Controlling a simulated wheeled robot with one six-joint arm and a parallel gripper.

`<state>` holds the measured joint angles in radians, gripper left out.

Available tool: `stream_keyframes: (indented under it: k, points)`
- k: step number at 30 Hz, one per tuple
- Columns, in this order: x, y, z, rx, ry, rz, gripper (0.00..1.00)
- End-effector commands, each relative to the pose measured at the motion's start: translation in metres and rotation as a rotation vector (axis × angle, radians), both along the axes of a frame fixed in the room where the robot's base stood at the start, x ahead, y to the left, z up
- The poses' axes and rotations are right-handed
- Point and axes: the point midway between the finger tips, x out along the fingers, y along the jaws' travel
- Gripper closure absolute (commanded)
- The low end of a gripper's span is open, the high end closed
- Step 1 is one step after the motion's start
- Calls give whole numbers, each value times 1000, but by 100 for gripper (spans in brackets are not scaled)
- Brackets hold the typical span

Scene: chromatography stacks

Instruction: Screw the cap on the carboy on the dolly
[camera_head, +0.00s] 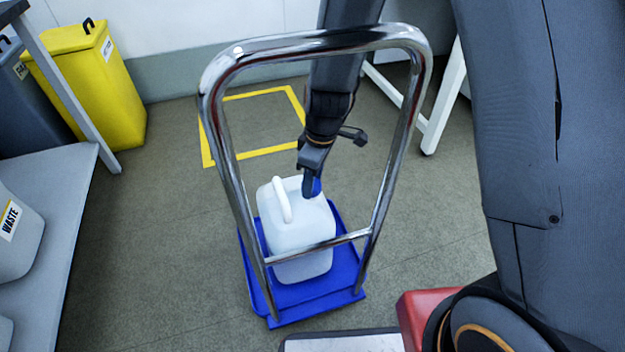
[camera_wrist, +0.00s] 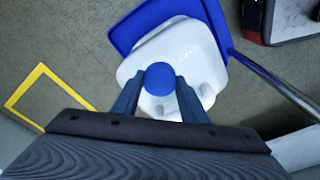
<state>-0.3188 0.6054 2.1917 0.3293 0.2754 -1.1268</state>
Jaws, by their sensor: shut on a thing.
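The white carboy (camera_head: 297,232) stands upright on the blue dolly (camera_head: 317,296), behind the dolly's chrome handle. My gripper (camera_head: 312,186) reaches down over the carboy's top, at the right of its handle loop. In the wrist view my gripper (camera_wrist: 159,88) has its two fingers on either side of the round blue cap (camera_wrist: 160,78) and is shut on it. The cap sits over the carboy's top (camera_wrist: 182,45). The neck under the cap is hidden, so I cannot tell how far the cap is seated on it.
The chrome handle (camera_head: 222,150) rises around my arm. A grey shelf (camera_head: 62,245) at the left holds a carboy labelled WASTE (camera_head: 18,235). A yellow bin (camera_head: 98,90) stands at the back left. A yellow square (camera_head: 205,147) marks clear floor behind the dolly.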

Motion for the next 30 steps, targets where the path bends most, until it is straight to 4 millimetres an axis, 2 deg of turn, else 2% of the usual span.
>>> stream_keyframes:
  k: [15, 16, 19, 20, 26, 30]
  points:
    - [0, 0, -12, 0, 0, 1, 82]
    - [0, 0, -12, 0, 0, 1, 57]
    - [0, 0, -11, 0, 0, 1, 40]
    - [0, 0, -11, 0, 0, 1, 39]
    - [0, 0, -11, 0, 0, 0, 40]
    - [0, 0, -11, 0, 0, 0, 64]
